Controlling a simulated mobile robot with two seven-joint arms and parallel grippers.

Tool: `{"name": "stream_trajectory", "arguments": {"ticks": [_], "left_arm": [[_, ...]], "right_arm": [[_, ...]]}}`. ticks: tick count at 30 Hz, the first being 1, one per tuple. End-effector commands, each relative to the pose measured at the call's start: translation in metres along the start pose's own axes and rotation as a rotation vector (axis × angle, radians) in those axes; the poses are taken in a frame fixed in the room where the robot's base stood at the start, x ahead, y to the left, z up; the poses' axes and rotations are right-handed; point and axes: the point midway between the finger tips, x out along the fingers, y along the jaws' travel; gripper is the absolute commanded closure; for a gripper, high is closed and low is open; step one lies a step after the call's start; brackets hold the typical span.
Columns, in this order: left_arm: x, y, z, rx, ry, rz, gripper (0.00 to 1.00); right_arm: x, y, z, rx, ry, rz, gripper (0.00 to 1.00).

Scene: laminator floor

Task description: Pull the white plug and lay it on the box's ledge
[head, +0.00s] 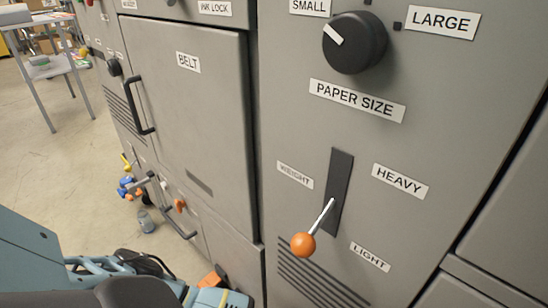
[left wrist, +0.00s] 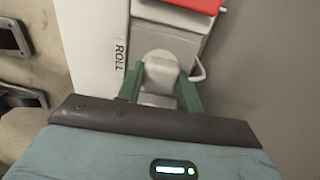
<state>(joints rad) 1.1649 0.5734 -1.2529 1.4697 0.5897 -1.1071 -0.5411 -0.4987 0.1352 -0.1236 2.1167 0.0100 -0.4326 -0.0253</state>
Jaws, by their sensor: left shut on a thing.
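In the left wrist view, my left gripper (left wrist: 160,78) has its two green fingers on either side of the white plug (left wrist: 161,66) and is shut on it. The plug is in front of a pale box (left wrist: 168,40) with a red part at its top. A thin white loop, perhaps a cord, shows just right of the plug. I cannot tell whether the plug is seated or free. The box's ledge cannot be clearly made out. The head view shows neither the plug nor my left fingertips. My right gripper is not in view.
A "ROLL" label (left wrist: 120,55) is left of the plug. In the head view, the grey machine front carries a black knob (head: 355,42), an orange-tipped lever (head: 303,244) and the belt door's handle (head: 141,104). A small table (head: 50,68) stands on open floor at upper left.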

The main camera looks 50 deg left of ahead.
Motion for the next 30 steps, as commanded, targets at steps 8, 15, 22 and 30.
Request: {"name": "stream_trajectory", "arguments": {"ticks": [8,15,22,30], "left_arm": [[-0.011,0.000,0.000,0.000,0.000,0.000,1.00],[-0.019,0.000,0.000,-0.001,0.000,0.000,1.00],[-0.028,0.000,0.000,-0.001,0.000,-0.001,1.00],[-0.037,0.000,0.000,0.000,0.000,-0.001,1.00]], "right_arm": [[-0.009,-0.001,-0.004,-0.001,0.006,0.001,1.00],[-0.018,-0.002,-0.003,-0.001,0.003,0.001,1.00],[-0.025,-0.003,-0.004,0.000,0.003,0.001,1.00],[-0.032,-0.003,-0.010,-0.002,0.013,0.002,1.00]]}}
